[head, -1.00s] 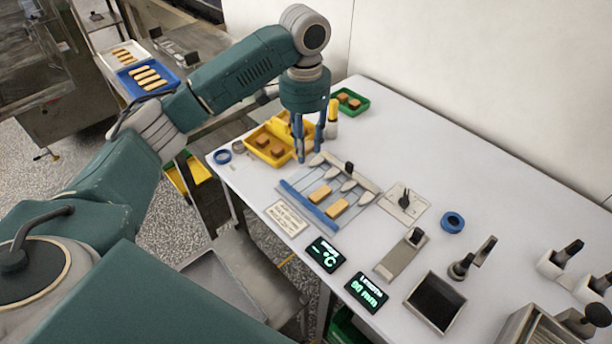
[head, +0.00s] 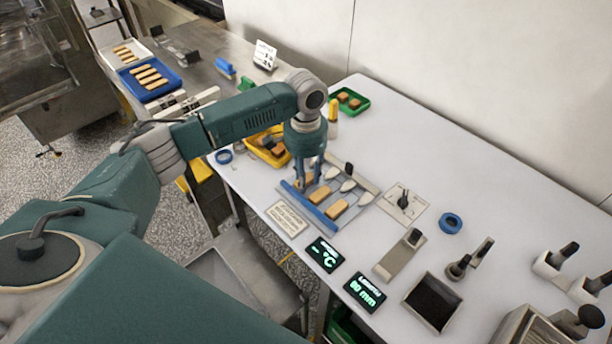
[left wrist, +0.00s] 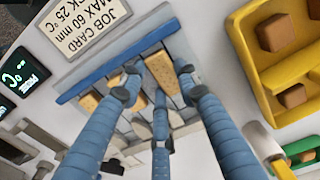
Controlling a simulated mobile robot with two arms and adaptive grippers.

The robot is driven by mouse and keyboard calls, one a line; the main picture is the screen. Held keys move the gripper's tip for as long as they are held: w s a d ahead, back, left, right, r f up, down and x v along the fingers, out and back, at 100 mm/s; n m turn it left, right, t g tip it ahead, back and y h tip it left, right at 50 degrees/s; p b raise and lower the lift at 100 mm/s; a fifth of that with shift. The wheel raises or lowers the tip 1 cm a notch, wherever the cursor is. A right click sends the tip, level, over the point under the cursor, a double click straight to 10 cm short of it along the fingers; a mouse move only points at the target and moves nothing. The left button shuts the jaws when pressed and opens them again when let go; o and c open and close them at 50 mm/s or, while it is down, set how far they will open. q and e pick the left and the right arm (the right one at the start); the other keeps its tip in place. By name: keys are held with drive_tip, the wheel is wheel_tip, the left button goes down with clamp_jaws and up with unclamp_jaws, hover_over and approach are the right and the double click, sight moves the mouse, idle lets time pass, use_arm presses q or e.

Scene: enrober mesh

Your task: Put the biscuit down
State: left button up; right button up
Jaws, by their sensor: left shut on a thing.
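My left gripper (head: 308,184) is over the upper left part of the grey slatted board with the blue front strip (head: 310,207). Its blue fingers are shut on a tan oblong biscuit, seen between the fingertips in the left wrist view (left wrist: 159,66). The fingers partly hide this biscuit, and I cannot tell whether it touches the board. Two similar biscuits, a middle one (head: 320,194) and a right one (head: 337,208), lie in a row on the board beside it. The left wrist view also shows the gripper (left wrist: 160,82) above the board. My right gripper is not in view.
A yellow tray (left wrist: 259,75) with brown cubes stands close to the gripper. A job card (head: 287,218), two small displays, a tool plate (head: 403,205) and a blue ring (head: 451,223) lie around the board.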

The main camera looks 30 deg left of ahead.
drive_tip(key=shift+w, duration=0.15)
use_arm(q)
drive_tip(key=o, duration=0.6)
drive_tip(key=shift+f, duration=0.1)
wheel_tip(320, 180, up, 12)
drive_tip(key=b, duration=0.2)
drive_tip(key=shift+b, duration=0.3)
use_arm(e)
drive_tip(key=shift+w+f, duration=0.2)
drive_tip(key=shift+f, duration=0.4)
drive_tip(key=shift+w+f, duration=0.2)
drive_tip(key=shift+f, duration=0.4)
